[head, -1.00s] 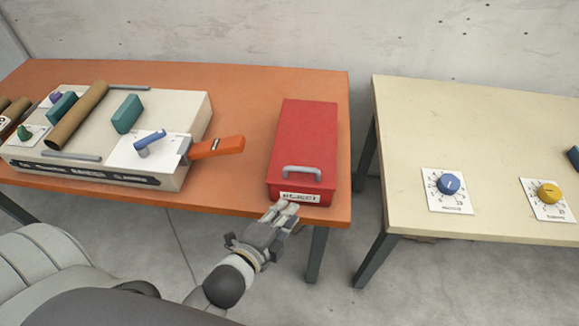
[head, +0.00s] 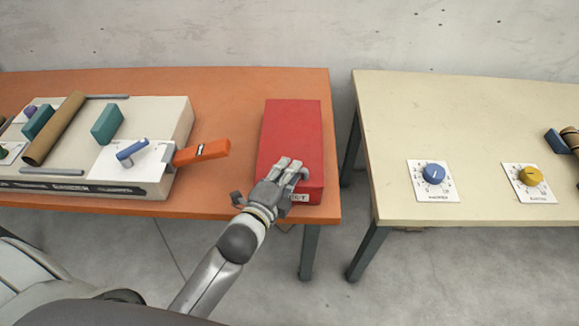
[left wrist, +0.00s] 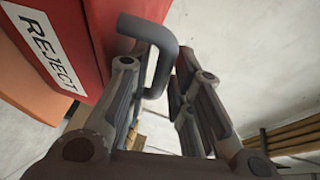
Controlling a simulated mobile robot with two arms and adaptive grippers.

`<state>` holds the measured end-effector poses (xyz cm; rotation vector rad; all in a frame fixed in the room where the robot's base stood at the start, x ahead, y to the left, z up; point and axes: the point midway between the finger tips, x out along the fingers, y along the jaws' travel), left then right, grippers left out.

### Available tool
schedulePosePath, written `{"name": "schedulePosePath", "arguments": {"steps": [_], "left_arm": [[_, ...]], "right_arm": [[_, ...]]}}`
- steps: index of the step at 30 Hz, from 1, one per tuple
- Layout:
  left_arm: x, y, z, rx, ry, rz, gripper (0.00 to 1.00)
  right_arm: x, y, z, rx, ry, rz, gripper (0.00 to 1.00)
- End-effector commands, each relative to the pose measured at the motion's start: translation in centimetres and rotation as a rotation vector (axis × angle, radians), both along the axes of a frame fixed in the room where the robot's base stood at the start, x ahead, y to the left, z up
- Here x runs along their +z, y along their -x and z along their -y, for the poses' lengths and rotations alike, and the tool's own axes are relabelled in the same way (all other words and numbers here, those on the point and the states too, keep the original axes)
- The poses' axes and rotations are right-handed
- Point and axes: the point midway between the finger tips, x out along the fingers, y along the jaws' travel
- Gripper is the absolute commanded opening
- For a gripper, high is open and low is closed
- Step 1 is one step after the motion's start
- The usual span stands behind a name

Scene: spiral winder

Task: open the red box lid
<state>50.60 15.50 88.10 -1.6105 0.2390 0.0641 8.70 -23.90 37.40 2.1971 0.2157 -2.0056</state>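The red box (head: 300,125) stands near the right end of the orange table, and its lid looks shut. In the head view my left gripper (head: 288,168) is over the box's near end and hides the handle. In the left wrist view the grey bent handle (left wrist: 160,55) comes off the red box (left wrist: 85,30), beside a REJECT label (left wrist: 42,47). The handle lies between the two fingers of my left gripper (left wrist: 163,85), which are apart with a gap showing beside the bar. My right gripper is not in view.
On the orange table (head: 230,95), left of the box, a beige machine (head: 160,125) carries a brown tube (head: 55,128) and an orange lever (head: 202,152). A gap separates the cream table (head: 430,110), with blue (head: 433,173) and yellow (head: 529,176) knobs.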

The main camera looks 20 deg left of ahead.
Motion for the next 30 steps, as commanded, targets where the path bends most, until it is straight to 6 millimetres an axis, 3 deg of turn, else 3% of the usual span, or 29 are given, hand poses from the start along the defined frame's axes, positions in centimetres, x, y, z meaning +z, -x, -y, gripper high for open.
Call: {"name": "schedulePosePath", "arguments": {"steps": [4, 13, 19, 30], "left_arm": [[-0.13, -1.00, 0.13, 0.000, 0.001, 0.001, 0.21], [-0.21, -1.19, 0.15, 0.000, 0.001, 0.000, 0.21], [-0.22, -1.18, 0.14, 0.000, 0.001, 0.000, 0.00], [-0.05, -1.25, 0.12, 0.000, 0.002, -0.003, 0.00]], "right_arm": [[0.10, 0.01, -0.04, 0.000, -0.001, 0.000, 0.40], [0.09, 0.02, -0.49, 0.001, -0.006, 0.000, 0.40], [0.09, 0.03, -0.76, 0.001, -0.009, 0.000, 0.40], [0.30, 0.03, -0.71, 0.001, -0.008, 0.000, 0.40]]}}
